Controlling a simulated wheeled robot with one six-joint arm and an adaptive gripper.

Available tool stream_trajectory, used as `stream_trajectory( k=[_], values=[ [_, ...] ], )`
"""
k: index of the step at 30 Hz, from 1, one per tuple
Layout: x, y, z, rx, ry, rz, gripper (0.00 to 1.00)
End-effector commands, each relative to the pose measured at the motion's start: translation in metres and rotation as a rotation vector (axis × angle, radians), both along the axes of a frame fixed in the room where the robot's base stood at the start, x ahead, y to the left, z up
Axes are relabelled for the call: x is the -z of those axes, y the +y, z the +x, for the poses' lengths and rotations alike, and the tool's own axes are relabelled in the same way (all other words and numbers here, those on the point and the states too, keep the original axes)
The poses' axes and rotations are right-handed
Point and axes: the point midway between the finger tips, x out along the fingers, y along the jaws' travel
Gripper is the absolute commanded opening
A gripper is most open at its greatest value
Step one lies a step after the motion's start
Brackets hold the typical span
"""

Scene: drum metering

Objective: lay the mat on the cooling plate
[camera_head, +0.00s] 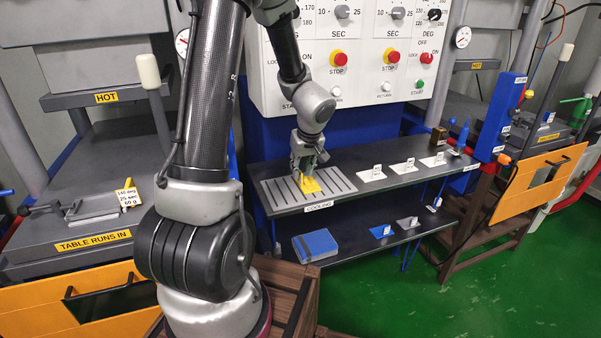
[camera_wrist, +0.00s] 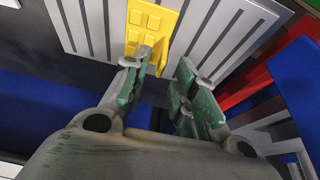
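The yellow mat (camera_head: 312,185) lies on the slotted grey cooling plate (camera_head: 275,190), near the plate's middle. In the wrist view the mat (camera_wrist: 150,27) shows a raised pattern of small squares, and an upright yellow part stands near my left fingertip. The cooling plate (camera_wrist: 216,25) shows around it. My gripper (camera_wrist: 163,62) is open, its green-padded fingers spread apart close to the mat's near edge. I cannot tell whether the left finger touches the yellow part. In the head view my gripper (camera_head: 303,172) points down just over the mat, hiding part of it.
A dark shelf holds several white labelled cards (camera_head: 402,167) right of the plate. A blue block (camera_head: 315,245) lies on the lower shelf. A control panel (camera_head: 350,60) rises behind. A press (camera_head: 85,180) marked HOT stands left, and an orange guard (camera_head: 540,180) stands right.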

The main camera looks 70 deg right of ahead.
Motion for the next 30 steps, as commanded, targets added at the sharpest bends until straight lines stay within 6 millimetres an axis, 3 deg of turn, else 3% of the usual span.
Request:
stream_trajectory(
  k=[6, 12, 30],
  values=[
    [-0.048, 0.014, -0.012, 0.001, 0.001, -0.006, 0.28],
    [-0.076, 0.024, -0.019, 0.002, 0.0, -0.002, 0.28],
    [-0.084, 0.027, -0.021, 0.001, 0.0, 0.0, 0.28]
  ],
)
